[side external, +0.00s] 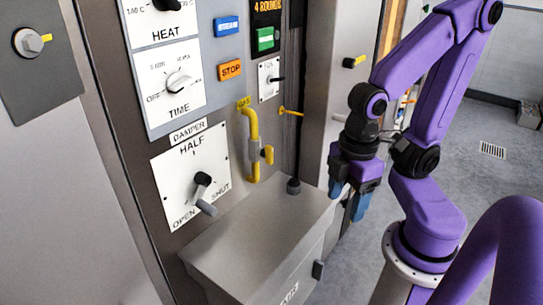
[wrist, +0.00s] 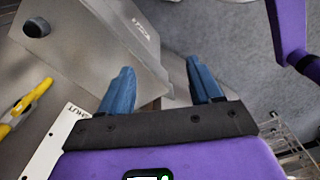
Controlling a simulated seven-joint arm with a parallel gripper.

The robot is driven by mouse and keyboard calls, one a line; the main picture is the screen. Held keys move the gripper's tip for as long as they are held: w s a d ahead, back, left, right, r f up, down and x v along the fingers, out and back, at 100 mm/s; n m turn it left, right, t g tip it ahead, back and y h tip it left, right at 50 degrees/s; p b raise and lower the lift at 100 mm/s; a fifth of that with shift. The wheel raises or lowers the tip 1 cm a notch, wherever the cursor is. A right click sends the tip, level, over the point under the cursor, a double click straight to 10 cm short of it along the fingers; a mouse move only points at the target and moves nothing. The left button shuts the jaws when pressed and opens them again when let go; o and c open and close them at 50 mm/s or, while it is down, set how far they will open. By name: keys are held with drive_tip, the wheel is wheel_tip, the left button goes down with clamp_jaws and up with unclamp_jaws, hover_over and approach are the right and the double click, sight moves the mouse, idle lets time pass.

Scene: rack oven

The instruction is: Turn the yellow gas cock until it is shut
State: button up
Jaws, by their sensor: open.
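The yellow gas cock (side external: 267,154) sits on a yellow gas pipe (side external: 250,120) that runs down the oven's front panel, under a small yellow tag. Its small handle appears roughly in line with the pipe, though its exact angle is hard to tell. Yellow pipework (wrist: 18,115) shows at the left edge of the wrist view. My gripper (side external: 348,200) points down, to the right of the cock and apart from it. In the wrist view its blue fingers (wrist: 160,85) are spread with nothing between them.
A grey metal box (side external: 255,235) juts out below the cock, with a dark knob (side external: 294,186) on top. The damper dial (side external: 190,178) is left of the pipe. A yellow rod (side external: 290,112) sticks out right of it. Open floor (side external: 480,190) lies to the right.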

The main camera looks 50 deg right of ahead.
drive_tip(key=c, duration=0.3)
drive_tip(key=shift+w, duration=0.15)
drive_tip(key=shift+c, duration=0.7)
wheel_tip(320, 180, up, 12)
drive_tip(key=m, duration=1.3)
hover_over(270, 146)
wheel_tip(270, 146, down, 16)
drive_tip(key=shift+a+f, duration=0.1)
drive_tip(key=shift+f, duration=0.15)
clamp_jaws()
